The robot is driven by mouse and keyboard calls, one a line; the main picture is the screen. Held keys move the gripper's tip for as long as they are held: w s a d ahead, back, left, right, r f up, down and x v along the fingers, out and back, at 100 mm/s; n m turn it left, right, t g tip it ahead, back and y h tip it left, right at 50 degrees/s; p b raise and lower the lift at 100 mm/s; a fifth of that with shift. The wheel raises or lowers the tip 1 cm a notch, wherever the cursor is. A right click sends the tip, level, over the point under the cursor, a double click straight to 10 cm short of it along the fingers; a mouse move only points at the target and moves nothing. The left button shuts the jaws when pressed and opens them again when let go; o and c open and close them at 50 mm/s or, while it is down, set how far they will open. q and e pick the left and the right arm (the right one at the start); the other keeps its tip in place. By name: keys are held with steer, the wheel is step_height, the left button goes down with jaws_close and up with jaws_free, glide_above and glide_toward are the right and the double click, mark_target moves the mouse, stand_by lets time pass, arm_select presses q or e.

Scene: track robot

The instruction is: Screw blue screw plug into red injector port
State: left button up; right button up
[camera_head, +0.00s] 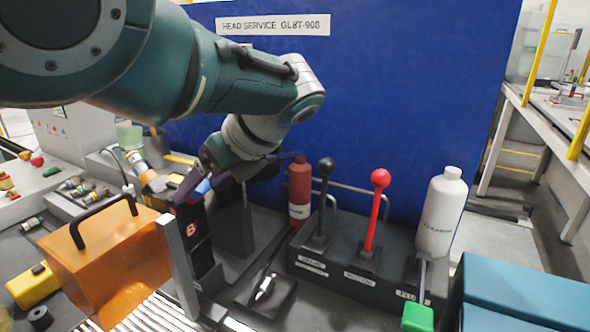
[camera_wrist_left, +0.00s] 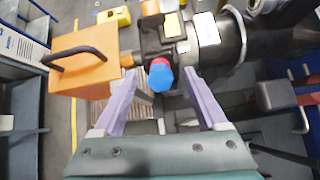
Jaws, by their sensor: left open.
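My left gripper (camera_head: 208,182) reaches in at the dark machine block in the middle of the head view. In the left wrist view its two purple fingers (camera_wrist_left: 160,82) are apart. The blue screw plug (camera_wrist_left: 160,79) has a hexagonal head and sits between the fingertips, with a visible gap on each side. A small blue patch of it shows in the head view (camera_head: 203,187). The red injector port (camera_wrist_left: 159,61) shows as a red rim just behind the plug. How deep the plug sits in it cannot be told. My right gripper is not in view.
An orange box with a black handle (camera_head: 110,262) stands left of the block. On the right are a black lever (camera_head: 322,195), a red lever (camera_head: 376,205), a red bottle (camera_head: 298,190) and a white bottle (camera_head: 440,215). A blue panel (camera_head: 400,80) closes the back.

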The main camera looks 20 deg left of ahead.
arm_select(q)
steer(key=w+p+v, duration=0.1)
steer(key=p+v, duration=0.4)
steer(key=v, duration=0.4)
steer(key=s+d+f+n+h, duration=0.3)
steer(key=s+d+f+n, duration=0.15)
steer(key=f, duration=0.25)
steer(key=s+d+f+n+h, duration=0.3)
steer(key=s+f+n, duration=0.15)
steer(key=f, duration=0.25)
steer(key=s+a+r+n+t+h, duration=0.1)
steer(key=s+r+n+h, duration=0.15)
steer(key=s+n, duration=0.45)
steer(key=s+a+r+n+t+h, duration=0.15)
steer(key=s+r, duration=0.25)
steer(key=s, duration=0.7)
step_height(320, 180, up, 29)
steer(key=p, duration=2.8)
steer(key=shift+s+d+n+y, duration=0.25)
steer(key=shift+s+n+y, duration=0.05)
steer(key=shift+n+y, duration=0.1)
